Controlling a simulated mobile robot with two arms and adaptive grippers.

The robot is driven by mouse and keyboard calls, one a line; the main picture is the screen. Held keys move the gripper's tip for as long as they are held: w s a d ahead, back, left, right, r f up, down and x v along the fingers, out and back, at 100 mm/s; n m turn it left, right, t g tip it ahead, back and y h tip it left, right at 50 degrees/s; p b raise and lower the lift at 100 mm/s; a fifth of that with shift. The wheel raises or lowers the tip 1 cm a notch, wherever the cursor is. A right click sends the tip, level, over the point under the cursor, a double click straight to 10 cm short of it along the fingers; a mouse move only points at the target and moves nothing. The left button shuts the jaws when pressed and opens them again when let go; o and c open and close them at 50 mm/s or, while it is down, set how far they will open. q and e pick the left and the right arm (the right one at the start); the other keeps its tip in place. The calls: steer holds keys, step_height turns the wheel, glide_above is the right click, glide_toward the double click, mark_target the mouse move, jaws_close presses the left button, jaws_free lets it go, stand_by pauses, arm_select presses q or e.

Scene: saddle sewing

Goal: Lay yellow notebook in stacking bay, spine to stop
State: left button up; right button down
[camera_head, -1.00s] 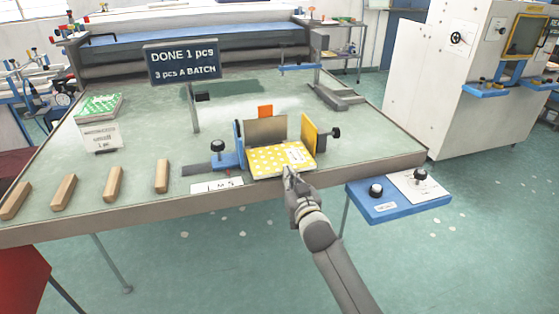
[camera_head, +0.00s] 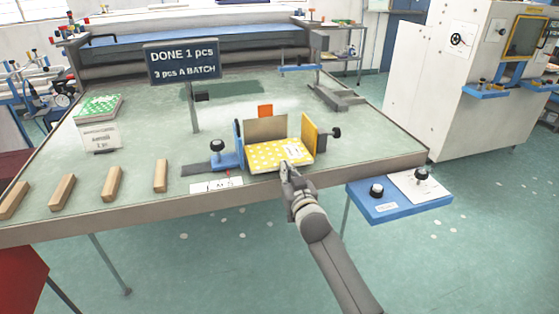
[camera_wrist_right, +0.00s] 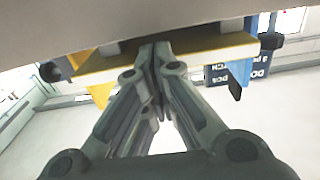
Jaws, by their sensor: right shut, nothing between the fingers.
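The yellow notebook (camera_head: 268,156) with white dots and a pale label lies flat in the stacking bay, between a blue side guide (camera_head: 238,142) on the left and a yellow side plate (camera_head: 309,134) on the right. A grey-brown upright plate (camera_head: 265,129) stands behind it. Which edge is the spine, and whether it touches that plate, I cannot tell. My right gripper (camera_head: 286,168) is shut and empty at the notebook's near edge. In the right wrist view its closed fingers (camera_wrist_right: 155,50) are close against a yellow edge (camera_wrist_right: 200,47). My left gripper is not in view.
A sign (camera_head: 182,61) reads "DONE 1 pcs, 3 pcs A BATCH". A green-topped stack (camera_head: 98,108) stands at left. Several wooden blocks (camera_head: 112,184) line the front edge. A blue shelf (camera_head: 400,195) with black knobs juts out at right. The table's middle is fairly clear.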

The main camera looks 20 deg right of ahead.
steer(key=shift+w+b, duration=0.6)
steer(key=shift+w, duration=0.5)
steer(key=s+p, duration=0.4)
steer(key=s, duration=0.2)
steer(key=shift+d, duration=0.1)
